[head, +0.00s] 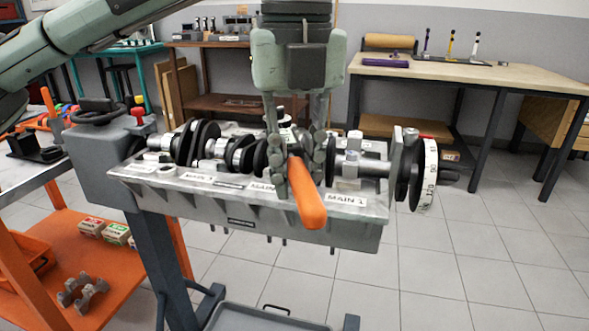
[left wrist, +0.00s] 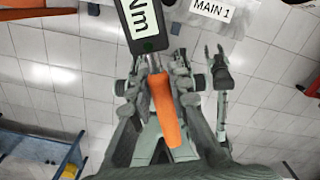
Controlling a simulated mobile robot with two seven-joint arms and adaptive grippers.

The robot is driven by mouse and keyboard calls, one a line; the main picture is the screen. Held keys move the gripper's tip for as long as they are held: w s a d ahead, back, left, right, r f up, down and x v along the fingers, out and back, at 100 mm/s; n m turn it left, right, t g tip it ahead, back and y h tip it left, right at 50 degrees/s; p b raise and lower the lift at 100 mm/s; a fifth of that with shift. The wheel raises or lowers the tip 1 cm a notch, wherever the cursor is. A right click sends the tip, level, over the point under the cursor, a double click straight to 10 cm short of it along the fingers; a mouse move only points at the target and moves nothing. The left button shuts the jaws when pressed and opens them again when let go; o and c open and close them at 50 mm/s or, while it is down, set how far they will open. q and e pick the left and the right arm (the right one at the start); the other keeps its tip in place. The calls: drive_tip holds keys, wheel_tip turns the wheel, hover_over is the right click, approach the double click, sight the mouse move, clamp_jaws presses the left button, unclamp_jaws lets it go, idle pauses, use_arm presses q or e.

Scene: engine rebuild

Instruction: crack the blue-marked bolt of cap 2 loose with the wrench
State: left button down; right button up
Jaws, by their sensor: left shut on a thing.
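My left gripper (head: 302,190) is shut on the wrench, with its orange handle (head: 307,192) sticking out toward me at the front of the engine block (head: 240,205). In the left wrist view the orange handle (left wrist: 165,108) lies between the fingers, and the wrench's dark body with a display marked Nm (left wrist: 145,22) reaches up past them. The gripper and wrench cover the area of cap 2, left of the MAIN 1 label (head: 345,201). I cannot make out the blue-marked bolt or whether the wrench sits on it. A grey gripper-like part, apparently my right gripper (left wrist: 219,62), shows in the left wrist view; its jaw state is unclear.
The crankshaft (head: 215,150) lies along the block, with a white degree wheel (head: 430,175) at its right end. An orange cart (head: 90,260) stands at left. A wooden table (head: 450,70) stands behind. The tiled floor at right is free.

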use_arm(q)
drive_tip(key=shift+d, duration=0.15)
drive_tip(key=shift+w+d+n, duration=0.15)
drive_tip(key=shift+d+n, duration=0.35)
drive_tip(key=shift+d, duration=0.2)
drive_tip(key=shift+d, duration=0.1)
drive_tip(key=shift+w+d+n, duration=0.25)
drive_tip(key=shift+d+n, duration=0.35)
drive_tip(key=shift+d, duration=0.05)
drive_tip(key=shift+d, duration=0.1)
idle(0.3)
drive_tip(key=shift+w+d+n, duration=0.3)
drive_tip(key=shift+d+n, duration=0.3)
drive_tip(key=shift+d, duration=0.05)
drive_tip(key=shift+d, duration=0.1)
drive_tip(key=shift+w+d+n, duration=0.35)
drive_tip(key=shift+d+n, duration=0.15)
